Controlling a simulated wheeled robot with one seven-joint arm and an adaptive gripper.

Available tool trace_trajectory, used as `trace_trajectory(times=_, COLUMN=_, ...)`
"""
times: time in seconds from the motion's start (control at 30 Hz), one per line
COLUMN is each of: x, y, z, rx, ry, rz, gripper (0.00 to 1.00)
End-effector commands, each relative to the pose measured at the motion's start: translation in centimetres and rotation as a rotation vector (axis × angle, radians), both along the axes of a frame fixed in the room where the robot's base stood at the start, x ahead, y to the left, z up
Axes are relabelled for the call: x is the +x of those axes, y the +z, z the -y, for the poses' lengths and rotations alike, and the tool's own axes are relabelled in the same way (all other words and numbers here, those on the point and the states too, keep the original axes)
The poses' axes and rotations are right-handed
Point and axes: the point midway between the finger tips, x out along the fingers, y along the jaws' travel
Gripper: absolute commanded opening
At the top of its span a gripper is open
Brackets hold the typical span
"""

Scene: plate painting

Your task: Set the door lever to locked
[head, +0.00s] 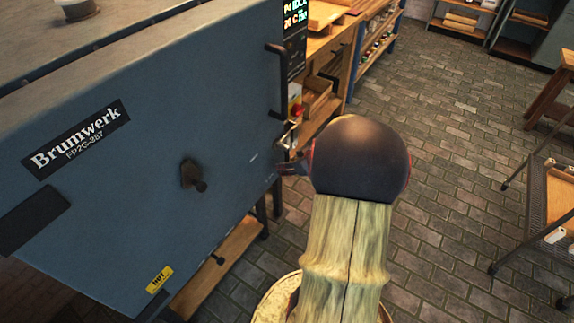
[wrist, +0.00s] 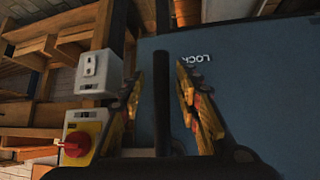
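The blue-grey kiln door (head: 130,190) fills the left of the head view and is closed against the body as far as I can see. In the wrist view, a dark upright bar, which looks like the door lever (wrist: 161,95), stands between the two fingers of my gripper (wrist: 159,75). Gaps show on both sides of the bar, so my gripper is open around it and not clamped. In the head view my gripper (head: 291,168) is at the door's right edge; the lever cannot be made out there.
A red knob on a yellow plate (wrist: 75,145) and a grey box (wrist: 98,73) sit left of my gripper. A long dark handle (head: 276,80) is higher on the door. Wooden shelving (head: 335,50) stands behind. The brick floor (head: 450,130) at right is mostly clear.

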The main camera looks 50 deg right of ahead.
Motion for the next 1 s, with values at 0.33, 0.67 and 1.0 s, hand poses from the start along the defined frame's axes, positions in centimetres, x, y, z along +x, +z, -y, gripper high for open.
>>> trace_trajectory(times=0.33, x=0.0, y=1.6, z=0.1, rx=-0.002, ry=0.001, rz=0.002, gripper=0.33)
trace_trajectory(times=0.67, x=0.0, y=7.5, z=0.1, rx=-0.004, ry=0.001, rz=0.001, gripper=0.33)
trace_trajectory(times=1.0, x=0.0, y=10.0, z=0.0, rx=0.001, ry=0.001, rz=0.0, gripper=0.33)
